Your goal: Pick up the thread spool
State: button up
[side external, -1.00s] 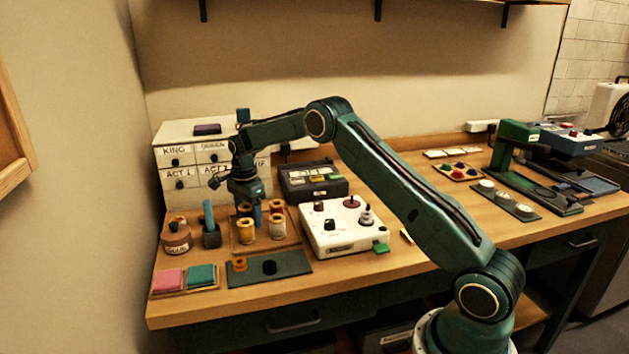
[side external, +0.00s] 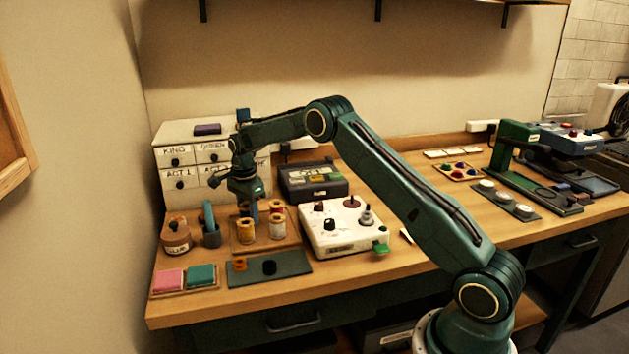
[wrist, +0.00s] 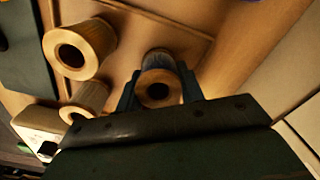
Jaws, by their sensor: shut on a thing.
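My gripper (wrist: 160,88) points down over the spool tray. Its two blue fingers are shut on a thread spool (wrist: 159,95), which sits between them with its wooden end ring and centre hole facing the wrist camera. In the side view my gripper (side external: 248,207) is at the back left of the tray, behind a yellow spool (side external: 246,231). The held spool is mostly hidden there, and I cannot tell whether it touches the tray.
The wooden tray (side external: 262,247) holds the spools. A white control box (side external: 335,240) is close on the right. Labelled drawers (side external: 178,187) rise behind. A dark mat (side external: 290,263) lies in front.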

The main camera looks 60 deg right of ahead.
notch_tip(320, 180, up, 20)
jog(key=shift+f, duration=0.15)
dwell(0.5)
dwell(0.7)
jog(key=s+a+f+n, duration=0.4)
jog(key=a+f+n, duration=0.1)
jog(key=n, duration=0.2)
jog(key=s+a+f+n, duration=0.5)
jog(key=f+n, duration=0.1)
jog(key=n, duration=0.1)
jog(key=s+a+f+n, duration=0.5)
jog(key=a+n, duration=0.1)
jog(key=shift+s+f+n, duration=0.2)
jog(key=shift+f+n, duration=0.2)
jog(key=shift+r, duration=0.1)
